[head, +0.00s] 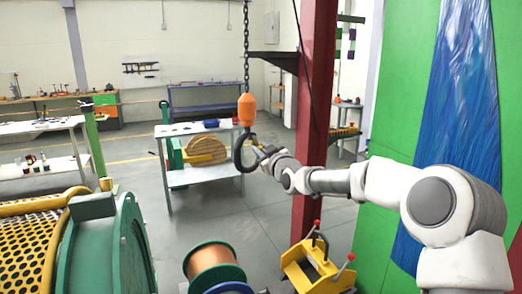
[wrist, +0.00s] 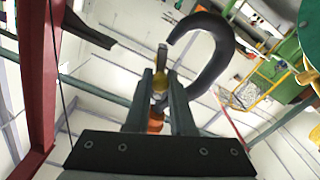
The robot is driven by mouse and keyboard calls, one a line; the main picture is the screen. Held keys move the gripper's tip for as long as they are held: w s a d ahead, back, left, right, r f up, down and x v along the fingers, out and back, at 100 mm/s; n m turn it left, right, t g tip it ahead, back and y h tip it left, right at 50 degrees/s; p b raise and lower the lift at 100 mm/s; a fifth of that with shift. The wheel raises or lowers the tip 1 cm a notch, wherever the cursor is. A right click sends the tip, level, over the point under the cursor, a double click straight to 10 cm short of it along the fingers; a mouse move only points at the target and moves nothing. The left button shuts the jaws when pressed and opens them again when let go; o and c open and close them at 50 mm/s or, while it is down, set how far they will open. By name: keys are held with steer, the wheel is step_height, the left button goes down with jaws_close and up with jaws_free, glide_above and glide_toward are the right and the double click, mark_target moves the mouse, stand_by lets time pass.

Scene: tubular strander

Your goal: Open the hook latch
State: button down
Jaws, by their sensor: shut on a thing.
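A dark crane hook (head: 239,158) hangs below an orange block (head: 246,108) on a chain. My gripper (head: 262,151) is at the hook's right side. In the wrist view the hook (wrist: 216,52) curves over to the right of my gripper (wrist: 160,82). The fingers are shut on a narrow metal and yellowish piece, the hook latch (wrist: 161,60). The latch's end sticks out past the fingertips, close to the hook's point with a small gap in the picture. Part of the orange block (wrist: 155,118) shows between the fingers. The latch's pivot is hidden.
A red column (head: 313,110) stands close to my arm. A yellow lifting frame (head: 317,268), a copper-coloured spool (head: 211,266) and a green and yellow machine (head: 110,250) are below in front. A white table (head: 205,175) stands behind the hook. Green panels (head: 400,85) are at right.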

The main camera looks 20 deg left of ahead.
steer(key=shift+b, duration=0.4)
steer(key=shift+w+d+n+b, duration=0.15)
steer(key=shift+d+n+b, duration=0.05)
steer(key=shift+n+b, duration=1)
steer(key=r+n+b, duration=0.1)
steer(key=n, duration=0.3)
steer(key=d+r+n+b, duration=0.1)
steer(key=n+b, duration=0.1)
steer(key=n, duration=0.1)
steer(key=w+r+n+b, duration=0.1)
steer(key=n, duration=0.3)
steer(key=shift+d+r+n+b, duration=0.1)
steer(key=shift+d+n+b, duration=0.05)
steer(key=shift+n+b, duration=0.15)
steer(key=c, duration=0.8)
jaws_free()
steer(key=shift+o, duration=0.2)
